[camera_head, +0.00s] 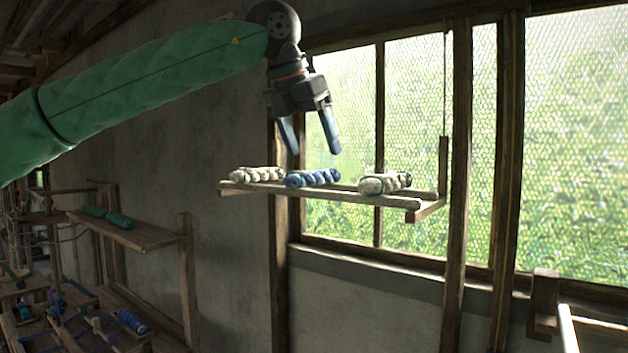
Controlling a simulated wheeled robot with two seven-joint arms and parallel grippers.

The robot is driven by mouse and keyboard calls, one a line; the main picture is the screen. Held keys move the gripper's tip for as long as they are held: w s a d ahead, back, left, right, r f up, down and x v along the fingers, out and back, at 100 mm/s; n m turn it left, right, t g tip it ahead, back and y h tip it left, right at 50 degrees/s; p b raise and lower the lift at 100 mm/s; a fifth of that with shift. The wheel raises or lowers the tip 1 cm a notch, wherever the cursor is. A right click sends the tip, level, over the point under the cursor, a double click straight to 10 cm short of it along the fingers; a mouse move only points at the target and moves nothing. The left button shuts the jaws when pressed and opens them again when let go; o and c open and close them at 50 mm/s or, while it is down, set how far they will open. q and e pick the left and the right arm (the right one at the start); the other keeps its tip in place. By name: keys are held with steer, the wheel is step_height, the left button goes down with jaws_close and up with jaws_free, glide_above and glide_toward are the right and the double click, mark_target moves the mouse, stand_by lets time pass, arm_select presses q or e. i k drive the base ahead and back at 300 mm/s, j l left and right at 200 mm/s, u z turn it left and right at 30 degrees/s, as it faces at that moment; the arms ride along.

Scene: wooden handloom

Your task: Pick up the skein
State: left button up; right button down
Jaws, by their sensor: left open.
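Three twisted skeins lie on a hanging wooden shelf (334,195) by the window. A cream skein (258,174) is at the left, a blue skein (313,178) in the middle and a white-grey skein (385,183) with a dark band at the right. My left gripper (313,150) points down above the shelf, over the blue skein. Its two blue fingers are apart with nothing between them, and a gap shows between the fingertips and the skein. My right gripper is not in this view.
Wooden posts (455,180) stand right of the shelf, before the mesh window (563,140). A lower shelf (150,237) at the left holds green skeins (108,216). More wooden racks with coloured bundles (132,321) stand at lower left. The air below the hanging shelf is clear.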

mark_target(300, 179)
steer(key=i, duration=1)
